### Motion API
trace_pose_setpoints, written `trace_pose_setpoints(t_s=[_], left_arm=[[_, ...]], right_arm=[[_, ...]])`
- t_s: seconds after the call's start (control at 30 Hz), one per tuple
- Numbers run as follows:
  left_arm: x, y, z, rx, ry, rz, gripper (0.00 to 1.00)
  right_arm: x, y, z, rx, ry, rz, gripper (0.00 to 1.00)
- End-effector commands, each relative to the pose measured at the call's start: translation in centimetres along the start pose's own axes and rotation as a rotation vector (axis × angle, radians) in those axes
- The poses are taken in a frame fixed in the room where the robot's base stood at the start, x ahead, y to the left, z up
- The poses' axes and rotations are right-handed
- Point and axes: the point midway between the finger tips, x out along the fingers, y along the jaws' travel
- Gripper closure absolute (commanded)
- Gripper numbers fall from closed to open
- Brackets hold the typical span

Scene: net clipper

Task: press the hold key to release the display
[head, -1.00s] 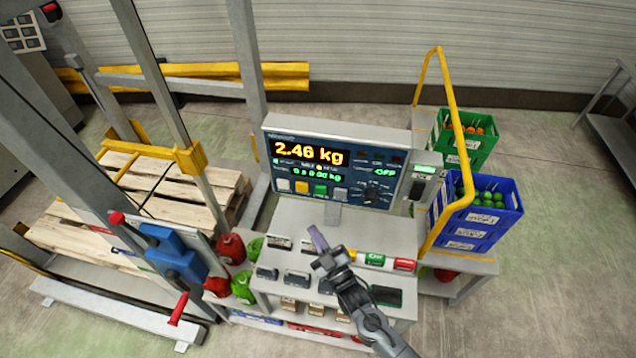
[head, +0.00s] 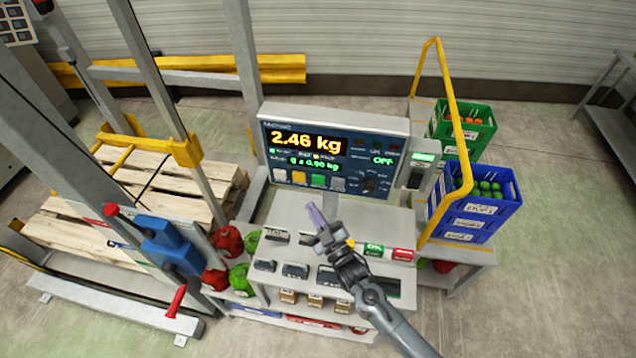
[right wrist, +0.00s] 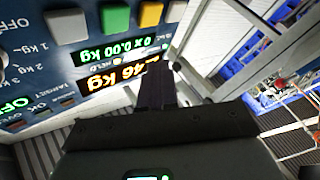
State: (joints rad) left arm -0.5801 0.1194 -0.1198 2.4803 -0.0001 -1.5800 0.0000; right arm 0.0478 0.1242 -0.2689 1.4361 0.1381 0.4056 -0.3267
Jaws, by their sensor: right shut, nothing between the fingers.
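The weighing console (head: 330,150) has a display (head: 306,142) that reads 2.46 kg, with a smaller green line below it. Under the display is a row of keys: a white key (head: 279,175), an orange key (head: 299,178), a green key (head: 318,181) and a pale key (head: 338,184). I cannot read which one is marked hold. An orange "HELD" lamp (right wrist: 117,61) shows beside the readouts in the right wrist view. My right gripper (head: 315,213) is shut and empty, in front of and below the key row, apart from it. My left gripper is not in view.
A counter shelf (head: 300,252) below the console holds several small dark items. Green (head: 478,128) and blue (head: 512,214) crates of produce stand to the right behind a yellow rail (head: 456,120). Red and green bags (head: 228,241) and a pallet (head: 75,225) lie left.

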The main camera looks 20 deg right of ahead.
Motion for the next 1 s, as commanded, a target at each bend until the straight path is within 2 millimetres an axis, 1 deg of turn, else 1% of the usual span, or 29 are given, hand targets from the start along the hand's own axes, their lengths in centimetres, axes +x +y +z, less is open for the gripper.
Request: trace_pose_setpoints(t_s=[0.03, 0.13, 0.3, 0.5, 0.7, 1.0], left_arm=[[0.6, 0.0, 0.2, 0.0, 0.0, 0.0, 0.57], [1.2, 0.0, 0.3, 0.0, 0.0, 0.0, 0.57], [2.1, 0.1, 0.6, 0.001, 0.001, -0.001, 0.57], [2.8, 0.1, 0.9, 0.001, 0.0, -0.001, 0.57], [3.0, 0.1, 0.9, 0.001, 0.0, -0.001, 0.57], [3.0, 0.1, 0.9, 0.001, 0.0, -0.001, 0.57]], right_arm=[[0.4, 0.2, 0.6, -0.002, 0.001, 0.001, 1.0], [1.3, 0.9, 1.3, 0.0, 0.001, 0.001, 1.0], [2.6, 1.8, 2.2, -0.001, 0.001, 0.0, 1.0], [3.7, 2.7, 2.9, 0.0, 0.001, 0.0, 1.0], [4.2, 3.0, 3.1, 0.001, 0.0, 0.0, 1.0], [4.2, 3.1, 3.1, 0.001, -0.001, 0.0, 1.0]])
